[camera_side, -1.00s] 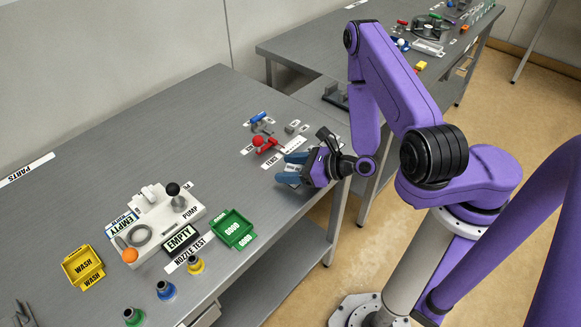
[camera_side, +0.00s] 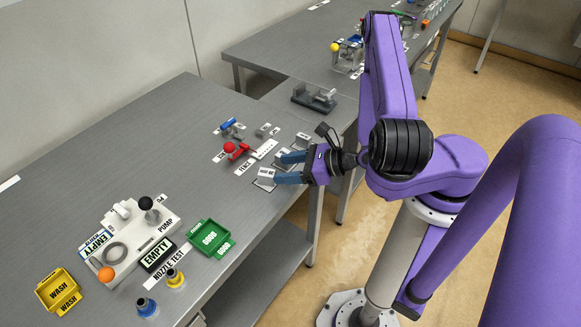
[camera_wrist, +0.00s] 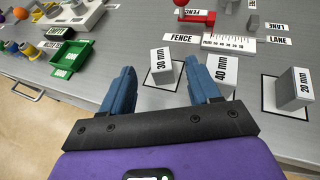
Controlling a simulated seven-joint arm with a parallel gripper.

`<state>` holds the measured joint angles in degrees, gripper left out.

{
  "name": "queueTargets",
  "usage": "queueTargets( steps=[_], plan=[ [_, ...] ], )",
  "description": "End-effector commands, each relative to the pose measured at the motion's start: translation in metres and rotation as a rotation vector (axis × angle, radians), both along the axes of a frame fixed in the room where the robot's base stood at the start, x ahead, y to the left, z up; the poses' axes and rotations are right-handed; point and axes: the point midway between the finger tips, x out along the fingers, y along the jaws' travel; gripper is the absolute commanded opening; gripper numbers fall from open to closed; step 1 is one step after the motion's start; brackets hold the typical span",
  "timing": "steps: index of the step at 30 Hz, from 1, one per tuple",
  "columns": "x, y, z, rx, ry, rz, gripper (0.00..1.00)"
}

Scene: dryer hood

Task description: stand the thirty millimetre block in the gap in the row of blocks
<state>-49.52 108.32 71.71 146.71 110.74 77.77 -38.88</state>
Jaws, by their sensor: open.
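The 30 mm block (camera_wrist: 160,66) is a light grey block standing upright on a black-outlined pad. In the wrist view it shows between my open blue fingers (camera_wrist: 160,70); I cannot tell whether it is within their reach or just beyond the tips. In the side view the 30 mm block (camera_side: 266,174) stands at the left of my gripper's fingertips (camera_side: 279,168). The gripper is open and holds nothing. The 40 mm block (camera_wrist: 223,72) stands close right of the right finger. Small grey blocks (camera_wrist: 253,21) stand by the lane labels behind the ruler. The gap between them is not clear.
The 20 mm block (camera_wrist: 294,90) stands on its own pad farther right. A white ruler (camera_wrist: 229,42) and a red fence clamp (camera_wrist: 196,16) lie beyond the blocks. A green tray (camera_side: 209,236) and the pump (camera_side: 140,225) are left. Bare bench lies between.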

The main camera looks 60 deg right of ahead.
Motion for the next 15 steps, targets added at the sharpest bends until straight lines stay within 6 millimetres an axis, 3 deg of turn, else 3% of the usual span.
queueTargets(
  steps=[8, 15],
  plan=[
    [-0.003, -0.001, 0.004, -0.005, -0.005, 0.017, 0.61],
    [0.017, 0.021, 0.025, -0.024, -0.071, 0.228, 0.61]
  ],
)
